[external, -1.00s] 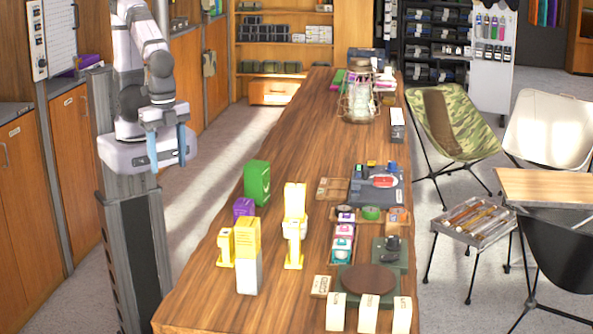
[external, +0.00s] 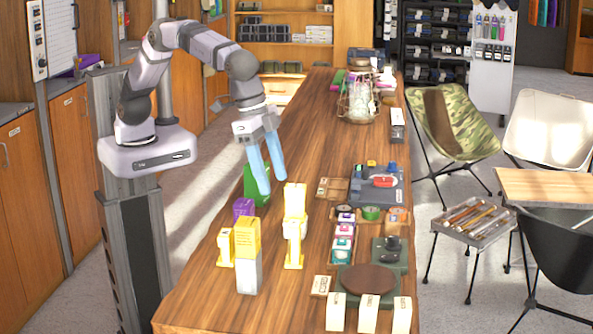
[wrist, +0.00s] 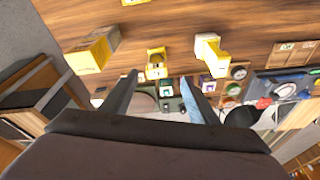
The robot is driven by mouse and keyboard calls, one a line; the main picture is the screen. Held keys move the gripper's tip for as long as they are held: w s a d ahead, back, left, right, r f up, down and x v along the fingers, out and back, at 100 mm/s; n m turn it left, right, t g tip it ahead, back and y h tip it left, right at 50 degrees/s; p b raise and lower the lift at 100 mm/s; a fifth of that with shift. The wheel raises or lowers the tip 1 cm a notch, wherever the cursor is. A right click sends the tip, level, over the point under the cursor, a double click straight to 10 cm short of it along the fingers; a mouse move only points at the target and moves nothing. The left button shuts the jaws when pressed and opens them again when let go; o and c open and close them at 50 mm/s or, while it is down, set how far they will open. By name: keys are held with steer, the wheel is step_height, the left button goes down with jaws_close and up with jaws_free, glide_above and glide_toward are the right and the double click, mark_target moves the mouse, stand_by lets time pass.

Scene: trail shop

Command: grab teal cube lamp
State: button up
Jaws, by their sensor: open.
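A small teal-and-white cube (external: 341,244), which looks like the teal cube lamp, sits in a row of small cubes in a wooden tray on the counter. In the wrist view a small teal-fronted cube (wrist: 166,88) shows between the fingers, beyond their tips; I cannot tell for sure that it is the same one. My gripper (external: 272,184) is open and empty, its blue fingers pointing down above the counter. It is to the left of the tray and apart from it, in front of the green box (external: 251,186), which it partly hides.
Yellow boxes and figures (external: 294,225) stand between my gripper and the tray's near end. A purple box (external: 243,208) and a yellow-and-white box (external: 248,256) stand at the left. A dark round board (external: 368,279) lies near the front.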

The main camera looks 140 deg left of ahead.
steer(key=w+a+f+n+y, duration=0.1)
steer(key=w+a+f+n, duration=0.2)
steer(key=w+a, duration=0.5)
glide_toward(337, 243)
steer(key=shift+s+x, duration=0.35)
steer(key=shift+x, duration=1.25)
steer(key=shift+s+a+f+t, duration=0.1)
steer(key=shift+a+f+t, duration=0.15)
steer(key=shift+f, duration=0.25)
steer(key=shift+s+a+f+t, duration=0.1)
steer(key=shift+a+f+t, duration=0.1)
steer(key=shift+f, duration=0.35)
steer(key=shift+s+p+x, duration=0.1)
steer(key=shift+p+x, duration=0.55)
steer(key=shift+x, duration=0.1)
steer(key=shift+s+p+x, duration=0.15)
steer(key=shift+p+x, duration=0.45)
steer(key=shift+x, duration=0.15)
steer(key=shift+d+x, duration=0.25)
steer(key=shift+x, duration=0.85)
steer(key=c, duration=1.2)
